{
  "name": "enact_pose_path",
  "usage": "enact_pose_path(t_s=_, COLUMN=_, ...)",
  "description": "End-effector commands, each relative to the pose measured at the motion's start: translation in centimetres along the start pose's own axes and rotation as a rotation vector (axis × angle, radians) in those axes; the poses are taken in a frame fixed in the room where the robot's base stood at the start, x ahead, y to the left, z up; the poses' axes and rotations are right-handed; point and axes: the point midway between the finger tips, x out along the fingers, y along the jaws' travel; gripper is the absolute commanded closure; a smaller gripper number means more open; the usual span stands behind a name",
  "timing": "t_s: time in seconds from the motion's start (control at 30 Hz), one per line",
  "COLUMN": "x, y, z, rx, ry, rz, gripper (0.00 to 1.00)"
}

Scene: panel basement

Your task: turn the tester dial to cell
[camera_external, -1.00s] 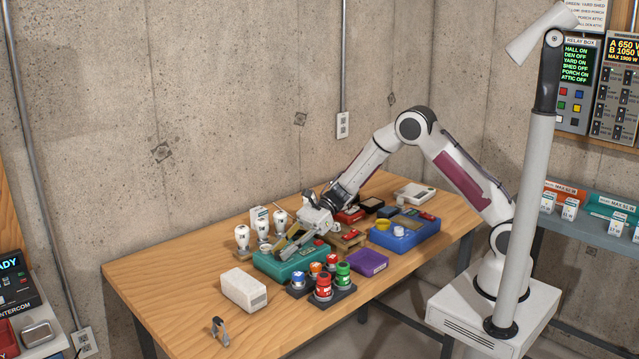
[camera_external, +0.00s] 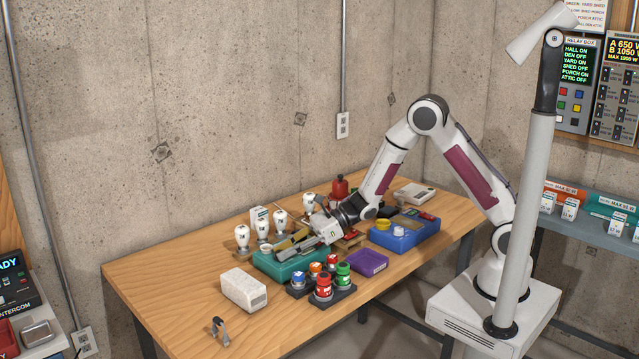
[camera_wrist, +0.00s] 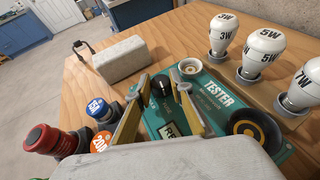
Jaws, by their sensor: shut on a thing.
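The teal tester (camera_external: 290,264) lies on the wooden table, partly covered by my gripper (camera_external: 286,247) in the outside view. In the wrist view the tester (camera_wrist: 208,118) shows its name, a small display, a white ring socket and a dark round part with a yellow ring. Its black dial (camera_wrist: 162,86) is between the yellowish fingertips of my gripper (camera_wrist: 161,80), which is shut on it. The dial's pointer and the markings around it are too small or hidden to read.
Several white bulbs (camera_wrist: 262,50) stand beside the tester. Red, blue, orange and green capped items (camera_external: 323,285) stand in front of it. A whitish block (camera_external: 244,289), a purple box (camera_external: 370,262) and a blue tray (camera_external: 400,241) are nearby.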

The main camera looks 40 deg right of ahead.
Motion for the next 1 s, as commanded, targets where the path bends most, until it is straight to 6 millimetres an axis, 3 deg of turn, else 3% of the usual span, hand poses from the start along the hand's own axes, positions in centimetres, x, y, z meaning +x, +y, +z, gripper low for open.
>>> enact_pose_path(t_s=1.0, x=0.09, y=0.42, z=0.23, rx=0.108, ry=-0.004, rz=-0.265, gripper=1.00)
